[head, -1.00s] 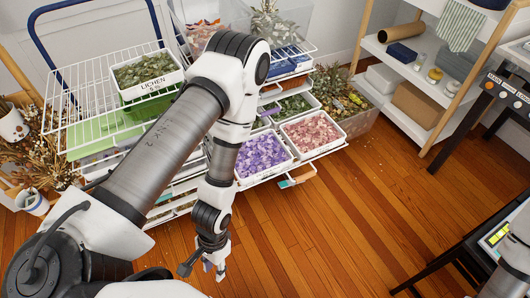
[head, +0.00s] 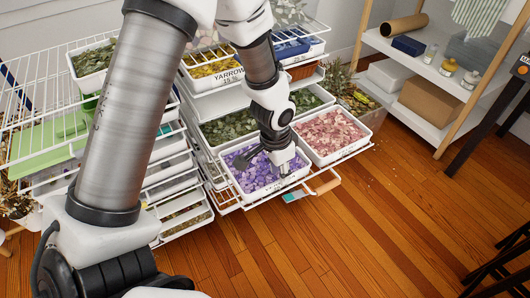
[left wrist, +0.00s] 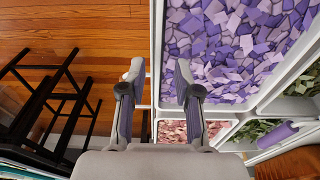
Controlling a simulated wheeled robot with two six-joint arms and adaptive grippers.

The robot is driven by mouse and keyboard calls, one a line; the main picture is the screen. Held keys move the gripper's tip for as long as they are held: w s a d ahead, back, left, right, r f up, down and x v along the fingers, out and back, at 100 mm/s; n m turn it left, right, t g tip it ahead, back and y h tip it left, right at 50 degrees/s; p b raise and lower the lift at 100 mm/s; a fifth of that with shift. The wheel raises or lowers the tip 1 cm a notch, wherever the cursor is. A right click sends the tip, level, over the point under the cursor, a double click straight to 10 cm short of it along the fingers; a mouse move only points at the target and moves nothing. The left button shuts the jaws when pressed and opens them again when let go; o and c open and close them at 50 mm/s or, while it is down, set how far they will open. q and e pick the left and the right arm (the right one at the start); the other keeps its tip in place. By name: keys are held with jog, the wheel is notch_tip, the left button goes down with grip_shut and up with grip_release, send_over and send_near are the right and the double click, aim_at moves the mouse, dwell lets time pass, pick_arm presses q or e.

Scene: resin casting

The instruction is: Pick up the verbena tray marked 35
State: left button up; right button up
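A white tray of purple petals (head: 241,183) sits in the pulled-out wire drawer in the head view. It also fills the upper right of the left wrist view (left wrist: 230,45). No name or number on it can be read. My left gripper (head: 283,172) is above its front edge, pointing down. In the left wrist view my left gripper (left wrist: 157,80) is open and empty, with the tray's white side wall seen between its fingers. I cannot tell whether they touch it. My right gripper is not in view.
A tray of pink petals (head: 330,134) stands just right of the purple one, with green-leaf trays (head: 228,128) behind. The drawer (head: 262,201) has a wooden handle (head: 327,187) in front. A yarrow tray (head: 212,73) is above.

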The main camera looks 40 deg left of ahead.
pick_arm(q)
notch_tip(320, 180, down, 4)
jog(key=shift+r+b, duration=0.2)
jog(key=shift+b, duration=0.4)
jog(key=shift+w+f, duration=0.2)
jog(key=shift+f, duration=0.15)
jog(key=shift+s+d+r, duration=0.1)
grip_shut()
